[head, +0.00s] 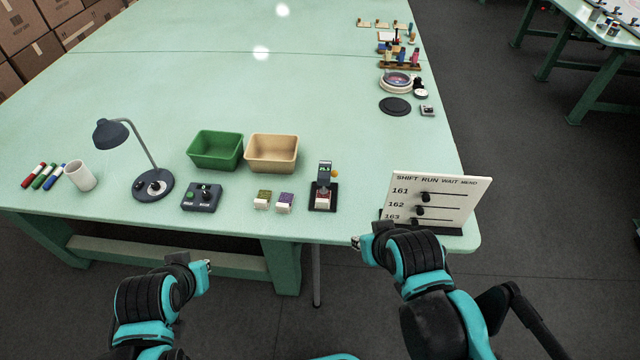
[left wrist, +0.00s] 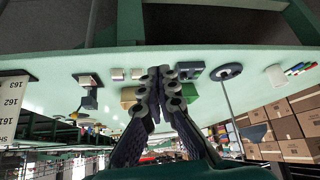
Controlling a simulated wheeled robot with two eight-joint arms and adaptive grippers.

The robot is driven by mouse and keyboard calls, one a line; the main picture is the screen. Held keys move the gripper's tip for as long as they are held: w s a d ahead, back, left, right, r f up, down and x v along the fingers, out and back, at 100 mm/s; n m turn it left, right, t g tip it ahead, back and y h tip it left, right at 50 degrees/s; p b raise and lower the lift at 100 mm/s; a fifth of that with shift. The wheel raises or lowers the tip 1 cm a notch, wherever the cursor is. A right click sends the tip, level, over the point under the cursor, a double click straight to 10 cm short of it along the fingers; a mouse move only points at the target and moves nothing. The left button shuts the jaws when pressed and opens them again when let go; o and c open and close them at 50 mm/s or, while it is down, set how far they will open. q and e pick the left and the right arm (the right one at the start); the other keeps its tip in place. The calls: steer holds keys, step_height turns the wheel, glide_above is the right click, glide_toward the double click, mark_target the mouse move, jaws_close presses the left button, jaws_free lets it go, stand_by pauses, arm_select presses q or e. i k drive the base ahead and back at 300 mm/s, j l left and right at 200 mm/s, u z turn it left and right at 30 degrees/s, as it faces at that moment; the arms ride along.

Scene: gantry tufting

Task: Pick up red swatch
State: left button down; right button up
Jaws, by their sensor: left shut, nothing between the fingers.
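A small red swatch (head: 323,197) with a pale front sits at the foot of a black upright device (head: 325,178) near the table's front edge. In the upside-down left wrist view the device (left wrist: 88,95) shows left of the fingers, and I cannot make out the red swatch there. My left gripper (head: 207,265) is below and in front of the table edge, left of the swatch and well apart from it. In its wrist view the fingers (left wrist: 162,73) are together and empty. My right gripper (head: 357,243) is near the front edge, right of the swatch; its fingers are too small to judge.
An olive swatch (head: 263,197) and a purple swatch (head: 286,200) lie left of the device. Behind them are a green bin (head: 215,163) and a tan bin (head: 272,166). A control box (head: 202,197) and lamp (head: 152,184) stand left, a sign board (head: 445,190) right.

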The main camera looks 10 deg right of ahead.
mark_target(322, 201)
steer(key=i+j, duration=0.1)
steer(key=i+j+z, duration=0.15)
steer(key=j+z, duration=0.15)
steer(key=i+j+z, duration=0.1)
steer(key=j+z, duration=0.15)
steer(key=i+j+z, duration=0.1)
steer(key=j+z, duration=0.3)
steer(key=z, duration=0.7)
